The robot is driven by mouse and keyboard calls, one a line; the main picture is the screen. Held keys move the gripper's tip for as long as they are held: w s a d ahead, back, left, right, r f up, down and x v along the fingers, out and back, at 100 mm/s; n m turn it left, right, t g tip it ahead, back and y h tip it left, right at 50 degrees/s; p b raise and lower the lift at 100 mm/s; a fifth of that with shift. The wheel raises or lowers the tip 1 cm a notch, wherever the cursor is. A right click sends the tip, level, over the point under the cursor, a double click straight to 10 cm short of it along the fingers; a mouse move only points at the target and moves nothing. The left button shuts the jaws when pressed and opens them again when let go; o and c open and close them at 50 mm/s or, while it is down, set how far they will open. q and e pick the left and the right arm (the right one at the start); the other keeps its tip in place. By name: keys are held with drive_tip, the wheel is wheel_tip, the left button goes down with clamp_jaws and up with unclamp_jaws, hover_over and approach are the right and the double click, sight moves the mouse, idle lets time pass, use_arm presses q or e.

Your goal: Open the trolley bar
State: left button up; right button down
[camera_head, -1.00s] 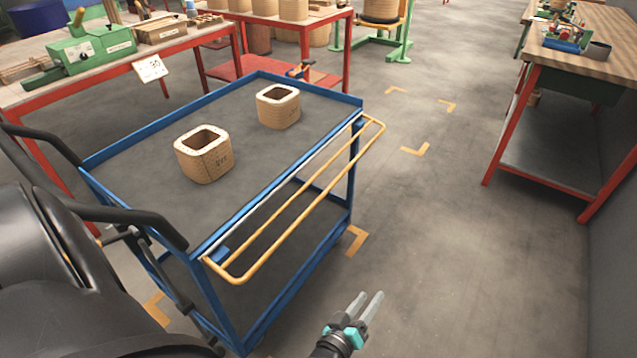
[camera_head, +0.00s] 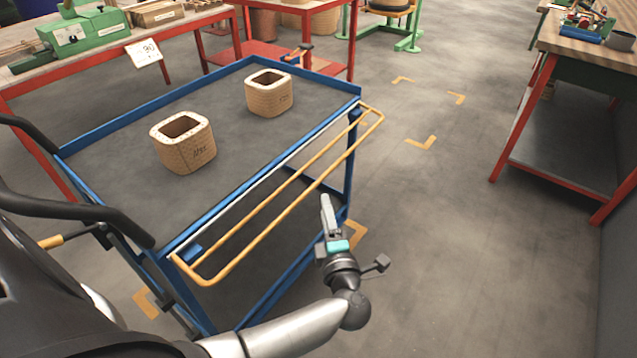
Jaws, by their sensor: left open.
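The yellow trolley bar (camera_head: 258,242) is a long U-shaped rail on the near right side of the blue trolley (camera_head: 120,122). It stands out from the trolley's side with a gap between it and the rim. I cannot tell its exact tilt. My left gripper (camera_head: 327,213) is open and empty, its fingers pointing up in the picture. It appears to the right of the bar, apart from it, near the bar's far half. One finger largely covers the other from this angle. My right gripper is not in view.
Two square tan coils, a near one (camera_head: 187,152) and a far one (camera_head: 268,98), stand on the trolley top. A red-legged workbench (camera_head: 515,135) stands at the right. Open grey floor (camera_head: 445,235) lies between it and the trolley.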

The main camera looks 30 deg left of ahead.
sight(319, 179)
use_arm(q)
drive_tip(key=shift+b+x, duration=1.55)
drive_tip(key=shift+x, duration=3.5)
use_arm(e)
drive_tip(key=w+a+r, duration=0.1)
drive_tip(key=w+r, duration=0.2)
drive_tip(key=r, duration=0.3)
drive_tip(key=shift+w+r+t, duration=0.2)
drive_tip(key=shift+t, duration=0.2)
use_arm(q)
drive_tip(key=shift+c, duration=0.2)
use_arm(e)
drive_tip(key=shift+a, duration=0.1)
use_arm(q)
clamp_jaws()
